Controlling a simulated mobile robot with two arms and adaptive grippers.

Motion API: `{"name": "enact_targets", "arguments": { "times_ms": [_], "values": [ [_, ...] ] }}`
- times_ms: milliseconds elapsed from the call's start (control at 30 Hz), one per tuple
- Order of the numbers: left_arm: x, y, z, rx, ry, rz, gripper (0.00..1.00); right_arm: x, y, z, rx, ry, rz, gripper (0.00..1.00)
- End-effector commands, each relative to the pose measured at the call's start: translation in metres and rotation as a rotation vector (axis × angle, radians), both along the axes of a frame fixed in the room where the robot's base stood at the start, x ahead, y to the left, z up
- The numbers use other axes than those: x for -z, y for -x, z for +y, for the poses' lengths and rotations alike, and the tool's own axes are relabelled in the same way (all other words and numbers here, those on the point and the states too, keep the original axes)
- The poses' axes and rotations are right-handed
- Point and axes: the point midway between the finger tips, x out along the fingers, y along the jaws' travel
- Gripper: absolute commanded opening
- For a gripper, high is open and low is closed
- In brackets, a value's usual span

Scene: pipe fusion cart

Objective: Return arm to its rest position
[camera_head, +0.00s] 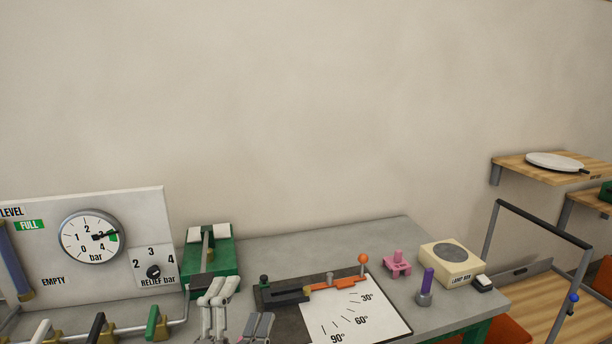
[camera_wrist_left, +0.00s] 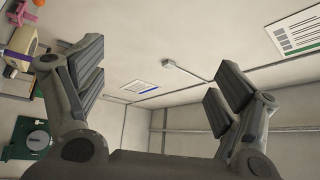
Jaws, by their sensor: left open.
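My left gripper (camera_head: 238,312) is at the bottom of the head view, in front of the grey bench and left of the angle plate. Its grey fingers are apart, with nothing seen between them. In the left wrist view the fingers (camera_wrist_left: 155,95) stand wide apart. Most of the left arm is out of the head view. My right gripper is in neither view.
The bench (camera_head: 390,240) carries a white angle plate (camera_head: 375,318) with an orange lever (camera_head: 340,284), a pink part (camera_head: 397,264), a purple-handled tool (camera_head: 426,285) and a cream box (camera_head: 452,264). A gauge panel (camera_head: 140,215) and green unit (camera_head: 222,254) stand left. The wall above is clear.

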Motion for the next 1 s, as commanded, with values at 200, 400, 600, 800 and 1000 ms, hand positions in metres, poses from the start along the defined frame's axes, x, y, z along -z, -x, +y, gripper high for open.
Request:
{"name": "enact_targets", "arguments": {
  "times_ms": [200, 400, 600, 800, 1000],
  "values": [
    [0.117, 0.030, 0.074, -0.241, 0.360, 0.522, 0.88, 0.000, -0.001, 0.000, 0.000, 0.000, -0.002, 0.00],
    [0.217, 0.111, 0.103, -0.441, 0.608, 0.983, 0.88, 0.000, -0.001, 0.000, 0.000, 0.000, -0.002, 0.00],
    [0.268, 0.194, 0.105, -0.582, 0.742, 1.319, 0.88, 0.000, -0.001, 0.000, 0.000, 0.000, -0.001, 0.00],
    [0.292, 0.269, 0.099, -0.693, 0.814, 1.588, 0.88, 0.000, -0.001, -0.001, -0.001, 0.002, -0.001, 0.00],
    [0.347, 0.251, 0.097, -0.696, 0.800, 1.591, 0.88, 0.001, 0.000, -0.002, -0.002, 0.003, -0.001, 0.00]
  ]
}}
